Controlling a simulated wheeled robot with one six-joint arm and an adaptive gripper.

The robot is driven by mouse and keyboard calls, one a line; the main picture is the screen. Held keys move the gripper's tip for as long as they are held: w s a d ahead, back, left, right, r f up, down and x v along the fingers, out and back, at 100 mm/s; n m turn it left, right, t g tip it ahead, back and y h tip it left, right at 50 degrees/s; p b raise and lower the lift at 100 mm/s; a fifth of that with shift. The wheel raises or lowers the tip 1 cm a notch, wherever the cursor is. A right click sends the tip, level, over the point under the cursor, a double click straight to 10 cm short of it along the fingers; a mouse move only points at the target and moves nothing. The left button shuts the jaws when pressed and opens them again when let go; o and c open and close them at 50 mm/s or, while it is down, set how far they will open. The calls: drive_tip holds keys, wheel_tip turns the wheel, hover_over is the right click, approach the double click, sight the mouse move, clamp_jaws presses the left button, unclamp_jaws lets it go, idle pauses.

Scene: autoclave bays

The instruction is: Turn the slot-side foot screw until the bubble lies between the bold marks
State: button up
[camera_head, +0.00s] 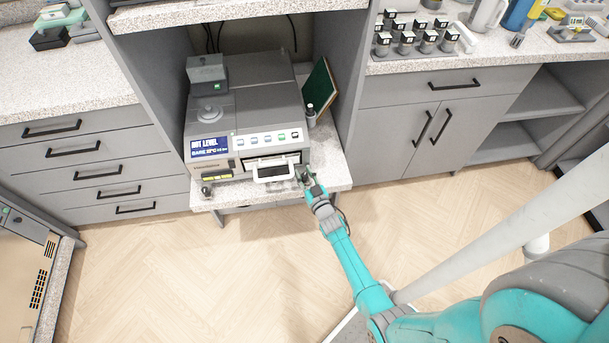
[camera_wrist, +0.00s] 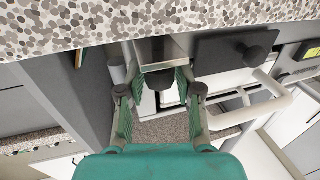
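The grey bench device (camera_head: 255,105) stands on a low speckled shelf, its blue display (camera_head: 209,147) reading "NOT LEVEL". A round fitting (camera_head: 209,114) sits on its top left; no bubble or bold marks can be made out. One foot screw (camera_head: 206,190) shows under the front left corner. My gripper (camera_head: 306,177) is at the front right corner, hiding the foot there. In the wrist view, a dark knob (camera_wrist: 159,79) under a metal block lies between my open fingers (camera_wrist: 160,97). Gaps seem to show on both sides; contact cannot be told.
A white handle (camera_head: 274,171) juts from the device's front, close beside my gripper; it shows in the wrist view too (camera_wrist: 250,108). A green board (camera_head: 320,93) and a small bottle (camera_head: 310,114) stand to the right. Cabinet walls flank the bay. The floor in front is clear.

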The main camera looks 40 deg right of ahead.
drive_tip(key=shift+o, duration=0.6)
drive_tip(key=shift+s+f, duration=0.1)
drive_tip(key=shift+f, duration=0.05)
drive_tip(key=shift+s+a, duration=0.1)
drive_tip(key=shift+s, duration=0.1)
drive_tip(key=v, duration=1.1)
drive_tip(key=shift+s, duration=0.25)
drive_tip(key=shift+a, duration=0.15)
